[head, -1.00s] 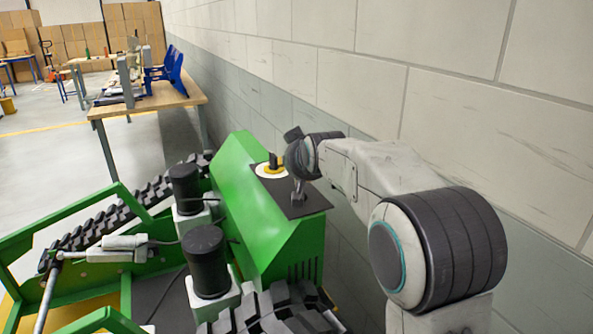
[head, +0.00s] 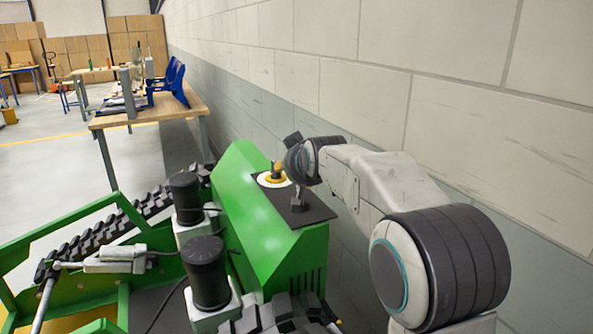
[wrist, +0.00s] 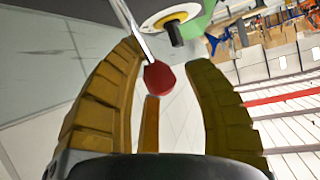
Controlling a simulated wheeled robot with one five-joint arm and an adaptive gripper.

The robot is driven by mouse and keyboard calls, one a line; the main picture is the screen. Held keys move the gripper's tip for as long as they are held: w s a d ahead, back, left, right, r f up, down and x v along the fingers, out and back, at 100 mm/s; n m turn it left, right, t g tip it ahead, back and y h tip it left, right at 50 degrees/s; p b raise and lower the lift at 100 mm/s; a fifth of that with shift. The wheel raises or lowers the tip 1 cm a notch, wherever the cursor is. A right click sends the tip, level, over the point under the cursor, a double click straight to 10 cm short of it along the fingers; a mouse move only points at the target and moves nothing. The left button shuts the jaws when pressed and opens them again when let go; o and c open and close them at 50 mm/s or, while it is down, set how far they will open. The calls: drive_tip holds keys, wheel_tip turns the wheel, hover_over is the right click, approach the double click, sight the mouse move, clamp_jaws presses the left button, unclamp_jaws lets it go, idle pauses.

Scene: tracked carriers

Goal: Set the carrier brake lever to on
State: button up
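The brake lever is a thin metal rod ending in a red knob (wrist: 158,77) in the wrist view. Its grey lower part (head: 299,201) stands on the dark panel of the green tracked carrier (head: 245,205) in the head view; my gripper hides the knob there. My gripper (wrist: 167,58) is open, its yellow-brown fingers on either side of the red knob with gaps showing. In the head view, my gripper (head: 283,170) is over the carrier's panel.
A rotary switch with a yellow and white disc (wrist: 168,17) and black knob sits beside the lever, close to the fingertips. A block wall (head: 450,90) runs close along the right. A wooden bench (head: 150,108) stands beyond the carrier. Open floor lies left.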

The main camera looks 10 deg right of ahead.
drive_tip(key=shift+o, duration=0.2)
drive_tip(key=shift+s+f, duration=0.15)
drive_tip(key=shift+f, duration=0.15)
drive_tip(key=shift+s, duration=0.1)
drive_tip(key=v, duration=1.1)
drive_tip(key=shift+s+r, duration=0.25)
drive_tip(key=shift+r, duration=0.15)
